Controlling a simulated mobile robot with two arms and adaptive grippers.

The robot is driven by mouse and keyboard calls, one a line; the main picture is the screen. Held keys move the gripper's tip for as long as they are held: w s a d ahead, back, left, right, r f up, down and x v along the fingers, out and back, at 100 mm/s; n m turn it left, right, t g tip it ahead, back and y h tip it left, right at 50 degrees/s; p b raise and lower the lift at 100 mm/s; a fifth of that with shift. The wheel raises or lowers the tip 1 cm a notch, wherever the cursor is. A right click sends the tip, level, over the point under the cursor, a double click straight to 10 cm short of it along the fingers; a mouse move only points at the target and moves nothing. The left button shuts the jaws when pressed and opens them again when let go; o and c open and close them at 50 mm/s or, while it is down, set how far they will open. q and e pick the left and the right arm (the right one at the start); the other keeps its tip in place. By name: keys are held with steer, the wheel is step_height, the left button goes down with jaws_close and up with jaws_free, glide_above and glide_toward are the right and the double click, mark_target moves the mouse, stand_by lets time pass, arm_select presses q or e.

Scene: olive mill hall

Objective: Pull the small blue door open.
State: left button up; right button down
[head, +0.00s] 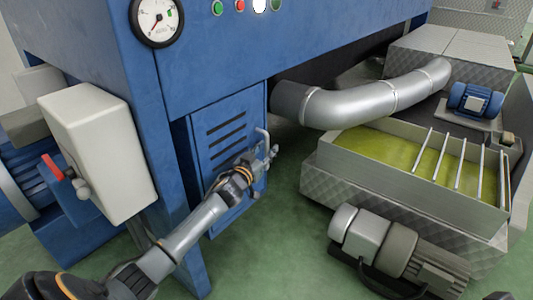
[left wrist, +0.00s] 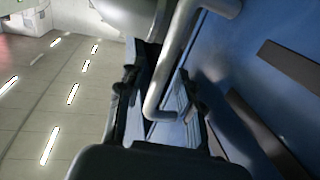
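The small blue door (head: 228,128) with dark louvre slots is in the lower front of the blue machine, and it looks closed. Its bent metal handle (head: 262,136) is on the door's right side. My left gripper (head: 262,160) is at the handle, in front of the door. In the left wrist view the handle (left wrist: 172,62) runs down between the two fingers of the left gripper (left wrist: 158,98). The fingers are apart, with a visible gap beside the bar. The lower part of the door is partly hidden by my left arm. My right gripper is out of view.
A pale box (head: 98,145) with a red lever stands left of the door. A thick metal pipe (head: 365,100) leaves the machine on the right, above a tray of green liquid (head: 400,183). A motor (head: 390,250) sits lower right.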

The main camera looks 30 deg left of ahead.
arm_select(q)
steer(key=shift+w, duration=0.4)
steer(key=shift+c, duration=0.2)
jaws_close()
